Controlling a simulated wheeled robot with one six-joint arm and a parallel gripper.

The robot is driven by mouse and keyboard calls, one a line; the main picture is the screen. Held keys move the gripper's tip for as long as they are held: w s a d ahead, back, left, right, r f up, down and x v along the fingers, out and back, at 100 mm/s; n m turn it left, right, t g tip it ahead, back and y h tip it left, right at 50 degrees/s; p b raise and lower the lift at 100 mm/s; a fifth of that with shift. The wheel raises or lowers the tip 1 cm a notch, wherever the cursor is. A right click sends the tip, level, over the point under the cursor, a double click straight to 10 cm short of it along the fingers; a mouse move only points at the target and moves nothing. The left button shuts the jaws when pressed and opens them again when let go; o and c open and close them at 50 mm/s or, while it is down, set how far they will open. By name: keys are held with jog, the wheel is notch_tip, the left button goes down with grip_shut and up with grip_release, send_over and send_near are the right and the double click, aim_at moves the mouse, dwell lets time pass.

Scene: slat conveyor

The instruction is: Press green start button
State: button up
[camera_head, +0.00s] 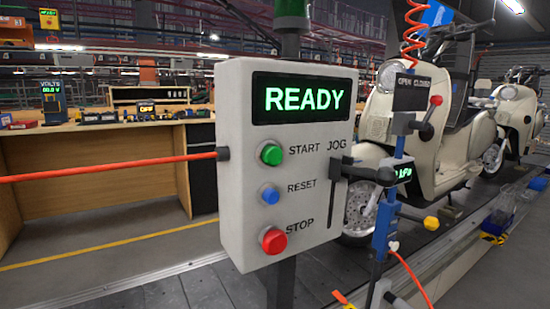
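The green start button (271,154) is on the upper left of the front of a white control box (237,103), beside the word START. A blue button (270,195) marked RESET is below it, and a larger red button (273,240) marked STOP is below that. The box's screen (304,98) reads READY in green. A black JOG lever (365,175) sticks out at the right side of the box. Nothing covers the green button. My gripper is not in view.
A red-orange bar (110,166) runs to the box's left side. A blue device with a red-knobbed lever (428,118) stands right of the box, with cream scooters (433,135) behind. A wooden workbench (95,165) is at the back left. The space before the buttons looks clear.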

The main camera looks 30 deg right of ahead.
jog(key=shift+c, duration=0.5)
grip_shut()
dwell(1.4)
